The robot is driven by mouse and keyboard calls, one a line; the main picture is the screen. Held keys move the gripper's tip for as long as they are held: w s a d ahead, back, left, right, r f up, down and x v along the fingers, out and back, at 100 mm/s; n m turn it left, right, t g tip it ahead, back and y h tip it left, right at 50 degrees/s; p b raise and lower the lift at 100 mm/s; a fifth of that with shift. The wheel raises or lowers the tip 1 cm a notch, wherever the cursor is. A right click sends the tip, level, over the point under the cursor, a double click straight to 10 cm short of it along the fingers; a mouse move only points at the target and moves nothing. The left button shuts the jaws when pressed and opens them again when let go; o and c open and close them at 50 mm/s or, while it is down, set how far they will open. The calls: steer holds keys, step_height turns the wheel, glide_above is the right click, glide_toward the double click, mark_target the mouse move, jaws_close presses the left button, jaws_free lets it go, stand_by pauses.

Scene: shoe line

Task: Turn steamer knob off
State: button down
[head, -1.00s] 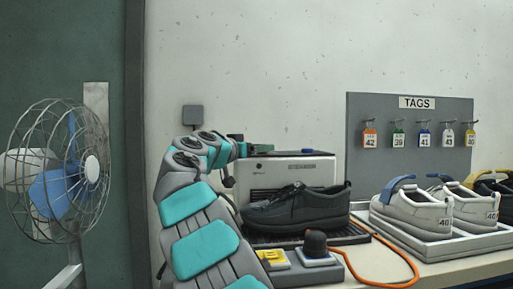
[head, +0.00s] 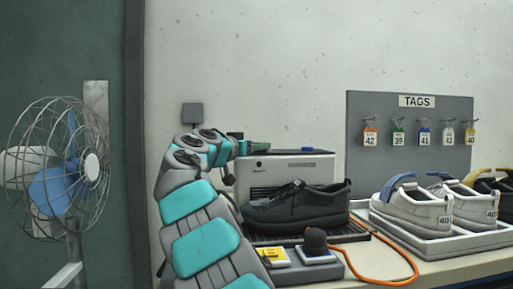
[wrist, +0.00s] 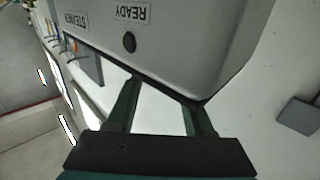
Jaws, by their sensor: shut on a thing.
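The steamer (head: 290,173) is a pale box with a vented front, standing at the back of the bench against the wall. In the wrist view its housing (wrist: 190,45) fills the top, with upside-down STEAMER and READY labels and a small dark round part (wrist: 129,42). My gripper (head: 258,146) is at the steamer's upper left in the head view. In the wrist view my gripper (wrist: 163,103) has its two fingers reaching to the housing edge, with a gap between them. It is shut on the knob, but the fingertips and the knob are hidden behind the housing.
A black shoe (head: 295,208) stands before the steamer. Control boxes with a yellow switch (head: 273,257) and a dark dome (head: 315,241) sit in front, with an orange cable (head: 400,281). A fan (head: 60,175) stands left.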

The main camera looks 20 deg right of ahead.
steer(key=shift+s+d+f+n+t+y+b, duration=0.1)
steer(key=shift+f+n+t+y+b, duration=0.5)
steer(key=shift+b, duration=0.6)
steer(key=shift+r+n+t+y+b, duration=0.5)
steer(key=shift+n+t+y+b, duration=0.25)
steer(key=shift+t, duration=0.45)
steer(key=shift+c, duration=1.6)
jaws_free()
steer(key=shift+r, duration=0.1)
steer(key=shift+s, duration=0.15)
steer(key=b+v, duration=0.1)
steer(key=v, duration=0.6)
steer(key=shift+s+a, duration=0.15)
steer(key=shift+a, duration=0.15)
